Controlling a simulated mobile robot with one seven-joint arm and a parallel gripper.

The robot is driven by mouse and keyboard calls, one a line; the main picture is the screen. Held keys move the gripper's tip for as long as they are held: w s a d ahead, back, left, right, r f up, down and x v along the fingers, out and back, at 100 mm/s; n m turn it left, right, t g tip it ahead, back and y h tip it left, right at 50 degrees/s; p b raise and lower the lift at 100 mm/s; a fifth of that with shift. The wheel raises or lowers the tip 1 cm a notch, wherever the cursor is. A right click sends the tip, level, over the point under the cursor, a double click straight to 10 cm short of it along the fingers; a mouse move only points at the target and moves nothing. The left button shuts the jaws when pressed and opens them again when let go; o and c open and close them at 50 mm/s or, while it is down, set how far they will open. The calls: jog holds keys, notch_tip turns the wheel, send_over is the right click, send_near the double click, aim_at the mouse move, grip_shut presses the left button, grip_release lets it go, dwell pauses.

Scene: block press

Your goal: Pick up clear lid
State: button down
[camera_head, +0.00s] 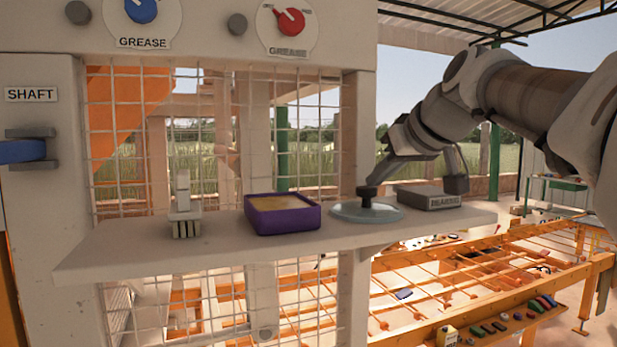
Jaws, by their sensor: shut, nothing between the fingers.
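The clear lid (352,212) is a pale, see-through round disc with a dark knob (367,194) on top. It lies on the light shelf (130,254), between a purple box and a grey block. My gripper (368,184) comes down from the upper right, with its fingertips just above or at the knob. The fingers look close together. I cannot tell from this view whether they touch the knob. The lid rests flat on the shelf.
The purple box (283,222) with yellowish content stands left of the lid. The grey labelled block (429,200) is close on its right, below my wrist. A pale pronged piece (184,215) stands farther left. A wire mesh (215,140) rises behind the shelf.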

jog(key=s+d+b, duration=0.2)
jog(key=s, duration=0.5)
jog(key=shift+s+d+f+b, duration=0.25)
jog(key=shift+d+f+b, duration=0.05)
jog(key=shift+f+b, duration=0.15)
jog(key=shift+r+p, duration=0.65)
jog(key=shift+r, duration=0.2)
jog(key=shift+w+a, duration=0.1)
